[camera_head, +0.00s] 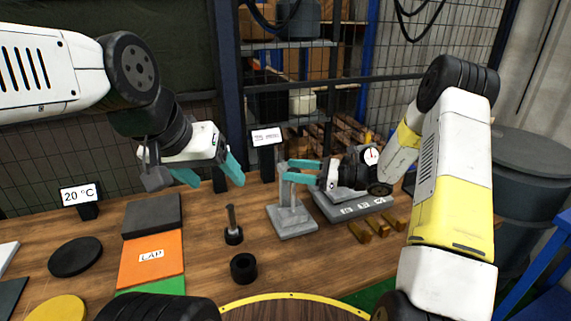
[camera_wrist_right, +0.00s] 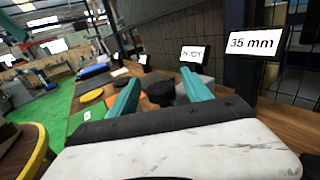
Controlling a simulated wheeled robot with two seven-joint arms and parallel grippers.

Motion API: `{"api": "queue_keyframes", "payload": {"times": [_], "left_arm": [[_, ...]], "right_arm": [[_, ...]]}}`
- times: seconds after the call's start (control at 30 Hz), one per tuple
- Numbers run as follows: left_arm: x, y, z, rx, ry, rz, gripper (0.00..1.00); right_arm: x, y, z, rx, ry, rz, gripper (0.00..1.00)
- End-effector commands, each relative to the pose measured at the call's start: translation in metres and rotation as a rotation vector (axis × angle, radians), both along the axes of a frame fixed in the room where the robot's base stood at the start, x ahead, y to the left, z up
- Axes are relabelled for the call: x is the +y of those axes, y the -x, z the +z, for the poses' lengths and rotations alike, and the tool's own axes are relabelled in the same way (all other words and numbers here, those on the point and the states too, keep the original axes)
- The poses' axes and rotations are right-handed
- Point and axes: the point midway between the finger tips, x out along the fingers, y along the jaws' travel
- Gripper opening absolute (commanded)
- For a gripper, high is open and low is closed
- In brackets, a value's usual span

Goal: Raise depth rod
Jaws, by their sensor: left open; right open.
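A grey stand (camera_head: 292,230) with a square base and an upright post (camera_head: 287,195) stands on the wooden bench in the head view. I cannot tell for sure which part is the depth rod. My right gripper (camera_head: 290,170) is open, pointing left, with its teal fingers at the top of the post. In the right wrist view a dark round knob (camera_wrist_right: 160,93) shows between the open fingers; whether they touch it is unclear. A thin grey rod (camera_head: 231,217) stands upright in a black collar (camera_head: 233,236) left of the stand. My left gripper (camera_head: 212,173) is open and empty above the bench.
A black ring (camera_head: 243,267) lies near the front. An orange LAP mat (camera_head: 152,257), a dark block (camera_head: 152,215) and a black disc (camera_head: 75,257) lie left. A grey block (camera_head: 355,207) and brass pieces (camera_head: 372,230) lie right. A "20 °C" sign (camera_head: 80,195) stands left.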

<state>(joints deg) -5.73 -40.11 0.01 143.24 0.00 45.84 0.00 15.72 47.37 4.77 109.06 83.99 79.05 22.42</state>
Motion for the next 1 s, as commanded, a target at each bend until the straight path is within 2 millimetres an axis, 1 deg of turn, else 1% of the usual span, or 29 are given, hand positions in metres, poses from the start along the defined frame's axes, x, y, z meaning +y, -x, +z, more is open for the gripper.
{"api": "queue_keyframes", "payload": {"times": [0.03,0.2,0.33,0.57,0.6,0.77,0.8,0.87,1.0], "left_arm": [[0.000,0.000,0.000,0.000,0.000,0.000,0.71],[0.000,0.000,0.000,0.000,0.000,0.000,0.71],[0.000,0.000,0.000,0.000,0.000,0.000,0.71],[0.000,0.000,0.000,0.000,0.000,0.000,0.71],[0.000,0.000,0.000,0.000,0.000,0.000,0.71],[0.000,0.000,0.000,0.000,0.000,0.000,0.71],[0.000,0.000,0.000,0.000,0.000,0.000,0.71],[0.000,0.000,0.000,0.000,0.000,0.000,0.71],[0.000,0.000,0.000,0.000,0.000,0.000,0.71]], "right_arm": [[0.009,-0.001,0.000,0.000,0.000,0.004,0.57],[0.027,-0.005,0.000,0.000,0.001,0.002,0.57],[0.032,-0.006,0.000,0.000,0.001,0.000,0.57],[0.033,-0.006,0.000,-0.001,0.001,0.000,0.57],[0.033,-0.006,0.000,-0.001,0.001,0.000,0.50],[0.032,-0.006,0.000,-0.001,0.001,0.000,0.18],[0.032,-0.006,0.000,-0.001,0.001,0.000,0.10],[0.032,-0.006,0.000,-0.001,0.001,0.000,0.00],[0.032,-0.006,0.000,-0.001,0.001,0.000,0.00]]}}
